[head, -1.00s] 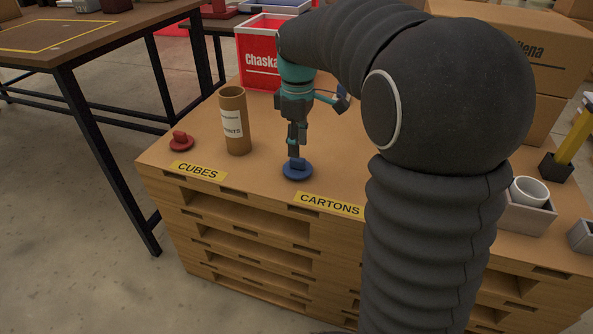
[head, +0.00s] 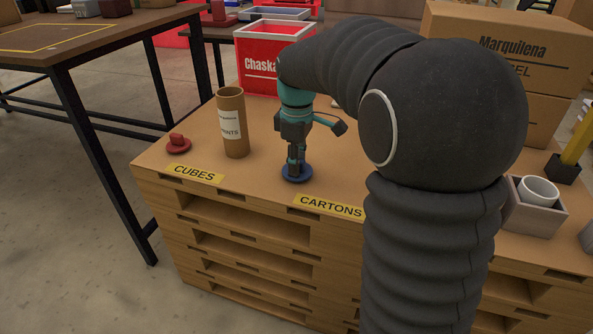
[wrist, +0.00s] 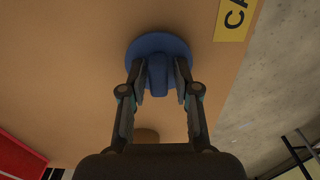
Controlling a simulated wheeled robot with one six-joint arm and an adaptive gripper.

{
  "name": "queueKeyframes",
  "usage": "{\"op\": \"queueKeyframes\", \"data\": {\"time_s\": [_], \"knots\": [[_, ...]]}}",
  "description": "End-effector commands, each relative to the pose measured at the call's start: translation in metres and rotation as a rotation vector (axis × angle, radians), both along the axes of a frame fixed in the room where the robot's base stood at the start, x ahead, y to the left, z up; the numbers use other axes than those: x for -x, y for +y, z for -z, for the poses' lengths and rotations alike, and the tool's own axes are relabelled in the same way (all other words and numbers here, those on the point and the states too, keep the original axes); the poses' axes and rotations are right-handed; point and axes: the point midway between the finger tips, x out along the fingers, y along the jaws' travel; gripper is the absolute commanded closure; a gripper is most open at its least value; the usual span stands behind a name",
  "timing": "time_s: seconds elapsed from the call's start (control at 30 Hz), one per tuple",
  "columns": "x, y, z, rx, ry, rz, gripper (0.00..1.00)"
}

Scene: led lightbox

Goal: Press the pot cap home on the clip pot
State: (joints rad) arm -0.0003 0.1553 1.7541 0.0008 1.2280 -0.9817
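A blue round cap with an upright grip (head: 288,178) lies on the pallet-like wooden stand in the head view. It also shows in the wrist view (wrist: 158,48). My gripper (head: 294,173) points down over it, with its fingers (wrist: 160,82) on both sides of the grip. The fingers look open, with narrow gaps beside the grip; contact is hard to judge. A red cap with a similar grip (head: 178,145) lies to the left. A white pot (head: 538,191) stands in a grey box at the right; I cannot tell whether it is the clip pot.
A cardboard tube (head: 233,125) stands between the caps, towards the back. A red crate (head: 265,62) is behind, and cardboard boxes (head: 500,65) stand at the back right. CUBES (head: 194,173) and CARTONS (head: 330,206) labels line the front edge. My arm hides the middle right.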

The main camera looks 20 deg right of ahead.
Motion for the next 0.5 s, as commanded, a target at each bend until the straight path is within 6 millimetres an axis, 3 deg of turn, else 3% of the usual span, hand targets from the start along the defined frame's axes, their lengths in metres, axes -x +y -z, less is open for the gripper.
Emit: {"op": "queueKeyframes", "data": {"time_s": [0.3, 0.5], "knots": [[0.002, 0.0, 0.007, 0.001, 0.014, 0.0, 1.0], [0.002, 0.0, -0.003, 0.0, 0.016, 0.0, 1.0]]}}
